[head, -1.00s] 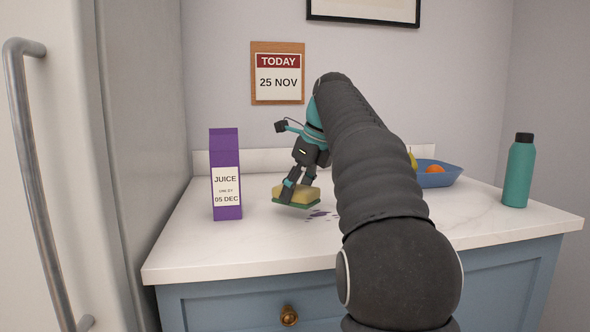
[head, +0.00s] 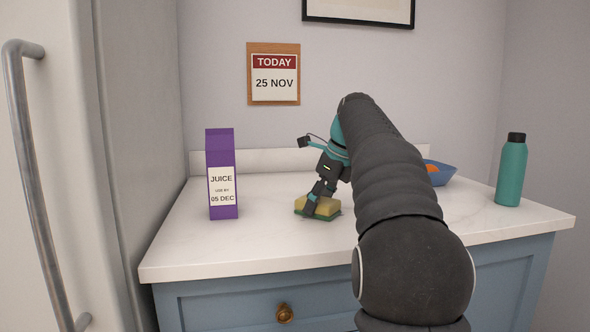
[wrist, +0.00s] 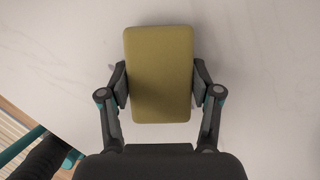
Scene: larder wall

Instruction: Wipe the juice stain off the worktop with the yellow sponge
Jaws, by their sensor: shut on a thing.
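The yellow sponge (head: 327,204) with a green underside is held in my gripper (head: 314,203), low over or on the white worktop (head: 262,226). I cannot tell if it touches. In the wrist view my gripper's fingers press on both sides of the sponge (wrist: 160,75). The purple stain is hardly visible now. A small dark mark (wrist: 139,68) shows just left of the sponge in the wrist view. The rest of that area may be hidden under the sponge or behind my arm.
A purple juice carton (head: 222,175) stands left of the sponge. A blue bowl (head: 440,175) with orange fruit is partly behind my arm. A teal bottle (head: 511,172) stands at the right. The worktop's front left is clear.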

